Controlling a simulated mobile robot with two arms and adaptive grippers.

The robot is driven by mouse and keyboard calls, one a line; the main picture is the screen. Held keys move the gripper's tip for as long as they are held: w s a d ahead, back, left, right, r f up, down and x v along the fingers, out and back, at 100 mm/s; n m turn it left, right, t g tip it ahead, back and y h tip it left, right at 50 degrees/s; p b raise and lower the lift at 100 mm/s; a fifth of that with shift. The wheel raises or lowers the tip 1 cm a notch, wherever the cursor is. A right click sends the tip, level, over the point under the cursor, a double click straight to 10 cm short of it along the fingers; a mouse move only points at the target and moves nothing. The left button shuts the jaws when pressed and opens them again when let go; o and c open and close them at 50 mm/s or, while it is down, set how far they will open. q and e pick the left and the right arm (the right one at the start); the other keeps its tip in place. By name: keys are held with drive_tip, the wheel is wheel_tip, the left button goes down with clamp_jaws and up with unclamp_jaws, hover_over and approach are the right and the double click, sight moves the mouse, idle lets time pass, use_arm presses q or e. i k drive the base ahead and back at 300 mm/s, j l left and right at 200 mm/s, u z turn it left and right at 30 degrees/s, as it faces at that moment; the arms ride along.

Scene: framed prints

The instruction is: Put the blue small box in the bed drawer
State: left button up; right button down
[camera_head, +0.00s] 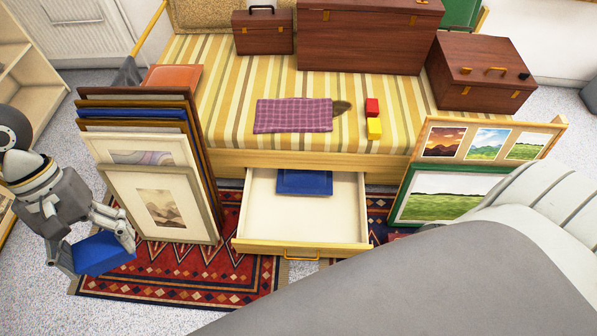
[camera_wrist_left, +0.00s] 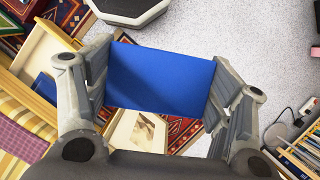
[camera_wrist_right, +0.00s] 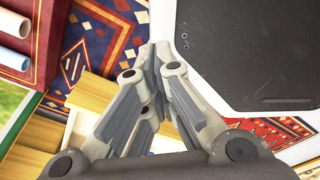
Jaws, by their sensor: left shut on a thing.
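The blue small box (camera_head: 102,253) is at the left of the head view, between the fingers of my left gripper (camera_head: 98,246). In the left wrist view the box (camera_wrist_left: 160,80) spans the gap between both fingers, and the left gripper is shut on it. The bed drawer (camera_head: 345,212) is pulled out from under the bed, to the right of the left gripper. A flat dark blue item (camera_head: 304,183) lies at the drawer's back. My right gripper (camera_wrist_right: 152,60) is shut and empty in the right wrist view, its fingertips together; my arm hides it in the head view.
Framed prints (camera_head: 160,205) lean in a stack between the left gripper and the drawer. More prints (camera_head: 447,195) stand right of the drawer. The striped bed (camera_head: 225,110) carries wooden boxes (camera_head: 365,35), a purple cloth (camera_head: 292,115) and small red and yellow blocks (camera_head: 373,107).

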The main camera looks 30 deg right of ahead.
sight(285, 218)
drive_tip(key=i+z, duration=0.25)
drive_tip(key=z, duration=0.15)
drive_tip(key=i+z, duration=0.3)
drive_tip(key=z, duration=0.15)
